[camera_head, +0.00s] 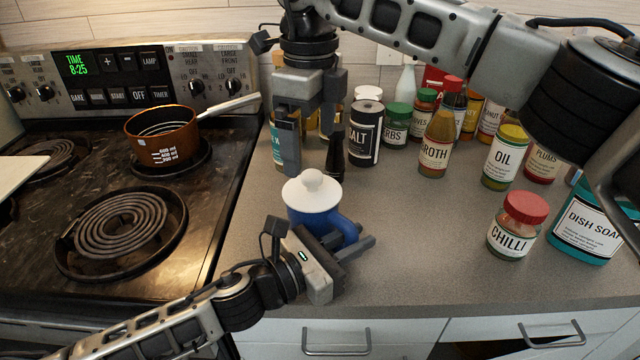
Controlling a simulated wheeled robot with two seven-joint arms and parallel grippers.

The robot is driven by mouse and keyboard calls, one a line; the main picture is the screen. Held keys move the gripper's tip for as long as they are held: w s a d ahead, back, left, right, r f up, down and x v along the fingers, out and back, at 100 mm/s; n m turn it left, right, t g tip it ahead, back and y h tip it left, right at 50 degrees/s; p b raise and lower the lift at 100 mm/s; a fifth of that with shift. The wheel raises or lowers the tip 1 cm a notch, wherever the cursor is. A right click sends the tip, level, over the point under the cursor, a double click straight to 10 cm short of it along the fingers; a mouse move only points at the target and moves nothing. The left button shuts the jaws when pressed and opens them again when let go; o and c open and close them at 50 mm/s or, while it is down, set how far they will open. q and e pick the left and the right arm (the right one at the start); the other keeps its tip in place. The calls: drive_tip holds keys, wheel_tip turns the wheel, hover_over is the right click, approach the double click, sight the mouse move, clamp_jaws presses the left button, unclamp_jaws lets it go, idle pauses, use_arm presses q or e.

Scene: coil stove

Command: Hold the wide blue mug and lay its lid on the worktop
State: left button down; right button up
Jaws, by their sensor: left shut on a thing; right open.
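The wide blue mug (300,215) stands upright on the grey worktop (420,250), near its front left. Its white lid (310,195) with a round knob sits on top of it. My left gripper (350,241) is at the mug's front right side, low down, and is shut on the mug. The part of the mug between its fingers is partly hidden. My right gripper (313,165) points down from above with its fingers apart. It is open and empty, just above and behind the lid's knob.
A coil stove (215,195) with a copper pot (165,135) is at left. Jars and bottles crowd the back, including salt (366,135), broth (437,145) and oil (505,160). Chilli (513,225) and dish soap (588,228) stand at right. The worktop right of the mug is clear.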

sight(312, 174)
wheel_tip(312, 174, up, 3)
drive_tip(key=m, duration=0.5)
drive_tip(key=shift+f, duration=0.2)
wheel_tip(312, 174, down, 10)
drive_tip(key=m, duration=0.4)
drive_tip(key=shift+f, duration=0.15)
drive_tip(key=c, duration=0.9)
drive_tip(key=shift+r, duration=0.2)
drive_tip(key=shift+r, duration=1)
